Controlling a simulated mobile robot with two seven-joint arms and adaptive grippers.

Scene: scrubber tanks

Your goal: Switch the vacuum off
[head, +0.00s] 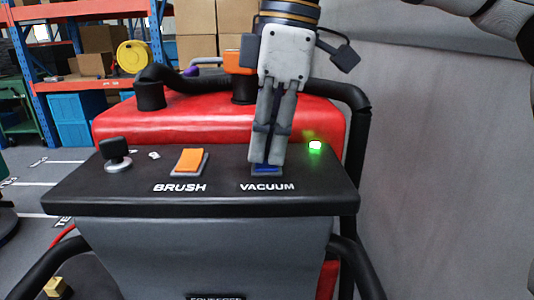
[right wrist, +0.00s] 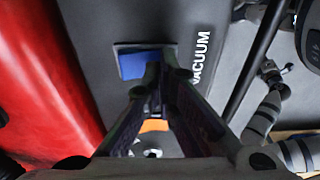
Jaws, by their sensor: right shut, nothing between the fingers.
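The blue vacuum switch (head: 267,171) sits on the black control panel (head: 215,200), above the printed word VACUUM. My right gripper (head: 266,160) comes down from above with its fingers shut and empty, and its tips are over the switch. The fingers cover most of the switch in the head view; I cannot tell if they touch it. In the right wrist view the blue switch (right wrist: 142,64) shows in its grey frame just beyond the closed fingertips (right wrist: 153,72). A green lamp (head: 315,147) to the right of the switch is lit. My left gripper is not in view.
An orange BRUSH switch (head: 189,161) and a black knob (head: 115,153) lie to the left on the panel. A red tank (head: 170,123) and a black hose (head: 200,78) stand behind. A grey wall (head: 450,160) is to the right.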

